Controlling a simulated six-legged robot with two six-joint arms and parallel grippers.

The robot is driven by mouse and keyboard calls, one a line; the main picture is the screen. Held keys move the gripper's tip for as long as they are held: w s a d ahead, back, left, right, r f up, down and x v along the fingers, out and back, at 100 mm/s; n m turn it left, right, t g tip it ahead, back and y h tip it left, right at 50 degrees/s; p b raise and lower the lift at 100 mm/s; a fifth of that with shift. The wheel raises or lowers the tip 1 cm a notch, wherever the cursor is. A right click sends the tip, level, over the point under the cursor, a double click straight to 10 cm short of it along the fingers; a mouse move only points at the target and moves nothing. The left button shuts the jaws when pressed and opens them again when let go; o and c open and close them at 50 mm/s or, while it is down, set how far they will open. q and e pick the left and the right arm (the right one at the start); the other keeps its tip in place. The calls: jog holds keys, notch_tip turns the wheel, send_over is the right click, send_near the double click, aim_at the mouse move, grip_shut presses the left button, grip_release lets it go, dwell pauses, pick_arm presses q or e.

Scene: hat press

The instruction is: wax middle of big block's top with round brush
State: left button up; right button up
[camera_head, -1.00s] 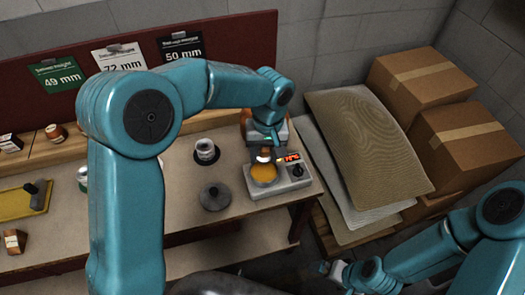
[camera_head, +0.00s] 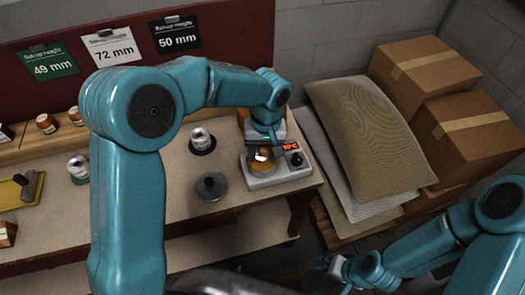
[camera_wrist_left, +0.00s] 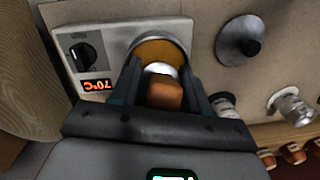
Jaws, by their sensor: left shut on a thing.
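My left gripper (camera_head: 262,143) is over the heater at the right end of the bench. In the left wrist view it (camera_wrist_left: 165,95) is shut on a brown wooden handle, which I take for the round brush (camera_wrist_left: 164,93). A pale metal part shows below the handle, over the pot of amber wax (camera_wrist_left: 158,50). The brush's bristles are hidden, so I cannot tell how deep they are. The wax pot (camera_head: 259,163) also shows in the head view, partly covered by the gripper. I cannot make out the big block with certainty. My right gripper (camera_head: 330,266) is small and partly hidden near the bottom.
The heater (camera_head: 290,174) shows a red 70°C reading. A grey lid with a knob (camera_head: 211,186) lies left of it, near a jar on a dark disc (camera_head: 203,143). A yellow tray (camera_head: 15,193) lies far left. Sacks (camera_head: 370,130) and cartons (camera_head: 460,125) fill the right.

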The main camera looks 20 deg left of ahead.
pick_arm(q)
jog(key=shift+d, duration=0.1)
jog(key=shift+s+r, duration=0.1)
jog(key=shift+s, duration=0.15)
jog(key=shift+w+f, duration=0.2)
jog(key=shift+f, duration=0.05)
jog(key=shift+s, duration=0.15)
jog(key=shift+f+b, duration=0.25)
jog(key=shift+b, duration=0.15)
jog(key=shift+f, duration=0.25)
dwell(0.9)
